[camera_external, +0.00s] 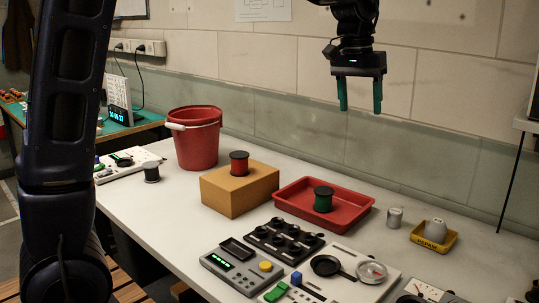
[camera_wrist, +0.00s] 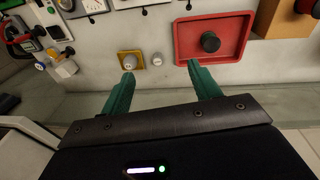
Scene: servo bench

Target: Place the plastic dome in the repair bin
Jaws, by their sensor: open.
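A clear, rounded dome (camera_external: 371,270) sits on a white panel at the front right of the bench; it looks like the plastic dome. A small yellow bin (camera_external: 417,239) with lettering I cannot read for sure stands at the right, with a pale rounded piece (camera_external: 435,229) in it. The yellow bin also shows in the wrist view (camera_wrist: 122,55). I cannot tell for sure which container is the repair bin. My gripper (camera_external: 360,108) is open and empty, high above the bench towards the back wall. Its green fingers also show in the wrist view (camera_wrist: 160,72).
A red tray (camera_external: 284,195) holds a green spool (camera_external: 323,199). A small grey cylinder (camera_external: 394,217) stands beside the yellow bin. A tan box (camera_external: 215,194) bears a red spool (camera_external: 239,164); a red bucket (camera_external: 196,145) stands behind. Panels and a black knob board (camera_external: 285,238) crowd the front.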

